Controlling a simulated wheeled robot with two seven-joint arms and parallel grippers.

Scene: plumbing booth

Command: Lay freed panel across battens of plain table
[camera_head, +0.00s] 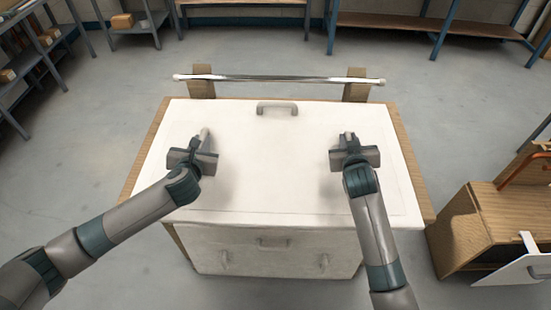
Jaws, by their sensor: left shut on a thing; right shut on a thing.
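A large white panel (270,180) lies or is held flat over a wooden table (152,150), covering most of its top. A grey handle (277,107) stands at the panel's far edge. My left gripper (205,139) is shut at the panel's left side, on what looks like a handle. My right gripper (348,140) is shut in the same way at the right side. The grippers hide most of what they grip. The battens are hidden, and I cannot tell whether the panel rests on anything.
A shiny metal bar (280,79) lies across two wooden blocks behind the panel. Below the near edge is a white front face (275,262) with several grey handles. A wooden cabinet (480,225) stands at the right. Shelves (38,48) line the back left. Grey floor surrounds the table.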

